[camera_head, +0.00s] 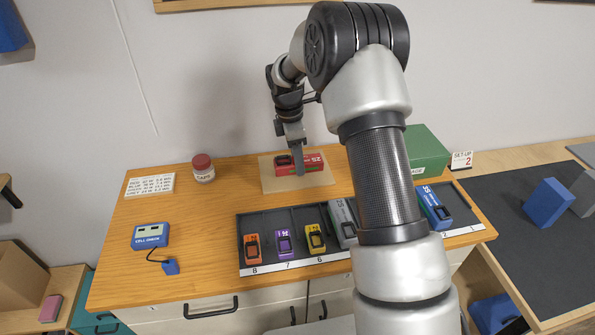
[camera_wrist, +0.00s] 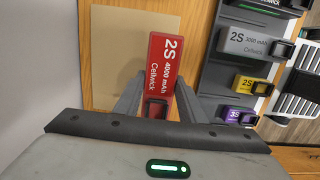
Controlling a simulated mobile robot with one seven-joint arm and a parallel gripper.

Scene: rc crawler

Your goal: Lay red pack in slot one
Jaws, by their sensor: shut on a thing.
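The red pack (camera_head: 299,163), marked 2S 4000 mAh, is over the tan mat (camera_head: 270,180) on the table; I cannot tell whether it rests on it or is slightly raised. My gripper (camera_head: 298,168) points down and is shut on it. In the wrist view the fingers (camera_wrist: 157,98) are on both sides of the red pack (camera_wrist: 160,62). The dark tray (camera_head: 272,222) has numbered slots along its front edge. Slot one (camera_head: 464,208), at the far right, looks empty. A blue pack (camera_head: 435,207) lies in slot two beside it. My arm hides the slots in the middle.
Orange (camera_head: 252,248), purple (camera_head: 284,242), yellow (camera_head: 316,238) and grey (camera_head: 342,222) packs fill other slots. A green box (camera_head: 427,150) and a set-up sign (camera_head: 461,160) stand behind slot one. A tape jar (camera_head: 203,168) and blue cell checker (camera_head: 150,235) are left.

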